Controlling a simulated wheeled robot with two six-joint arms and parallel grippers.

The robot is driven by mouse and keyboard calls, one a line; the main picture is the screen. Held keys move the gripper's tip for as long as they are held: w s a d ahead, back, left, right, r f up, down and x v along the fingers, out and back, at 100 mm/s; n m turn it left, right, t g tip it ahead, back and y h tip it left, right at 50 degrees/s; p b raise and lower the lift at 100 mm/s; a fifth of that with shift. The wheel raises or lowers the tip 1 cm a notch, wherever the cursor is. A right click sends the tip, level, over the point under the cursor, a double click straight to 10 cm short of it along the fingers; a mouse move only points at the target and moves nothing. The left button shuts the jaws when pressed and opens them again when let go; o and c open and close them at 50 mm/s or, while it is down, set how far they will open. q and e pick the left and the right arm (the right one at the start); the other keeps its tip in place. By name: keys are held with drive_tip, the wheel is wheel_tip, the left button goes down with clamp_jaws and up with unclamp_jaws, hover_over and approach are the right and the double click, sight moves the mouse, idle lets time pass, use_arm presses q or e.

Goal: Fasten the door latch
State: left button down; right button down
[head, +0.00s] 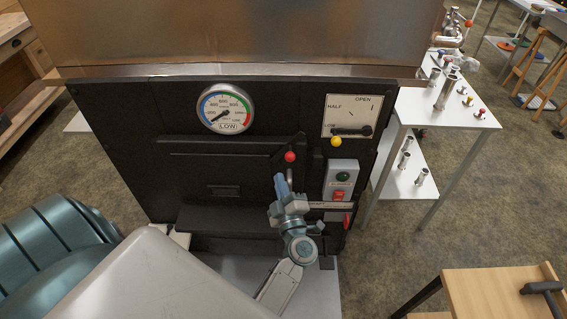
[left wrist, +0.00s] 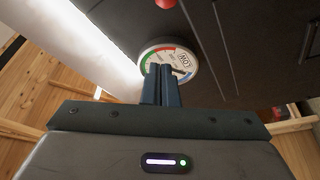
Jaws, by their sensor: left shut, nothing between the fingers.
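The black front of the evaporator (head: 225,165) fills the middle of the head view. A red ball knob (head: 290,157) sits on it beside a slanted black plate; I cannot tell for sure whether it belongs to the door latch. A red ball also shows at the top edge of the left wrist view (left wrist: 165,3). My left gripper (head: 281,182) is just below the red knob in the picture, its blue fingers pointing up and apart from the knob. In the left wrist view its fingers (left wrist: 162,84) are together and empty. My right gripper is not in view.
A round gauge (head: 226,109) is at upper left. A dial plate (head: 352,116) with a black lever and a yellow knob (head: 336,141) is at right. Below it is a grey switch box (head: 341,178). A white table (head: 450,118) stands right, a wooden one (head: 490,296) lower right.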

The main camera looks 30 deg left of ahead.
sight(287, 155)
use_arm(q)
drive_tip(key=w+a+b, duration=0.3)
drive_tip(key=w+a, duration=0.1)
drive_tip(key=w, duration=0.4)
drive_tip(key=shift+w+a+f+b, duration=0.2)
drive_tip(key=shift+f+b, duration=0.05)
drive_tip(key=shift+b, duration=0.15)
drive_tip(key=shift+d, duration=0.1)
drive_tip(key=shift+w+d+f+m+p, duration=0.1)
drive_tip(key=shift+w+d+m+p, duration=0.15)
drive_tip(key=shift+m, duration=0.25)
